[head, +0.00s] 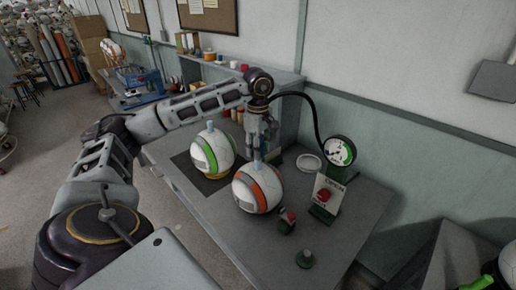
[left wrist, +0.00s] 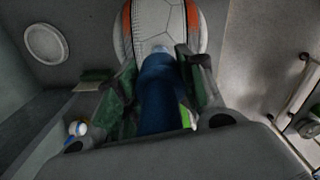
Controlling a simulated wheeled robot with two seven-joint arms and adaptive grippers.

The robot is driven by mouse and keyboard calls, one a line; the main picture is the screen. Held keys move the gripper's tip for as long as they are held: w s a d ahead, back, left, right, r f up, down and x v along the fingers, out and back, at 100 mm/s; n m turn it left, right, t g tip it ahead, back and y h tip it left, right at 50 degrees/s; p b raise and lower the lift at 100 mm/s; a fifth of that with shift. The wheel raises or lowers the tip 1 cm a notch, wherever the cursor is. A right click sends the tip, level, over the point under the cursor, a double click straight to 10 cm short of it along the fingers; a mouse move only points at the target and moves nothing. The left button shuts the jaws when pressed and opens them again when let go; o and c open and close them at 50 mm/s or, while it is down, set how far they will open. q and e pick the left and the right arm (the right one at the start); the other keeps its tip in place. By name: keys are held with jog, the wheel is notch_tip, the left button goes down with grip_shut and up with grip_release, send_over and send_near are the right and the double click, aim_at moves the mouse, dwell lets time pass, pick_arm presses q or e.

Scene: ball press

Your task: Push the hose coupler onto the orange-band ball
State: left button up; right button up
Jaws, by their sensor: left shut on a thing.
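The orange-band ball (head: 258,189), white with an orange stripe, sits on the grey bench in the head view. It also shows at the top of the left wrist view (left wrist: 165,22). My left gripper (head: 262,153) points down just above its top. In the left wrist view my left gripper (left wrist: 160,70) is shut on the blue hose coupler (left wrist: 160,95). The coupler's far end is at or very near the ball's pale blue stem (left wrist: 160,49); I cannot tell whether it is seated. A black hose (head: 305,97) arcs from the wrist to a round gauge (head: 341,151).
A green-band ball (head: 212,152) with a pale stem stands close left of the orange one. A sign (head: 327,194) with a red button, and small red-and-green (head: 287,221) and green (head: 305,259) items are on the bench (head: 350,240). A white disc (head: 308,162) lies behind.

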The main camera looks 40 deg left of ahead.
pick_arm(q)
jog(key=shift+f+b, duration=1.5)
jog(key=shift+f, duration=0.65)
dwell(1.4)
jog(key=o, duration=1.1)
jog(key=shift+r, duration=0.2)
jog(key=shift+r, duration=5.75)
jog(key=shift+r, duration=0.15)
notch_tip(320, 180, up, 9)
jog(key=p, duration=0.9)
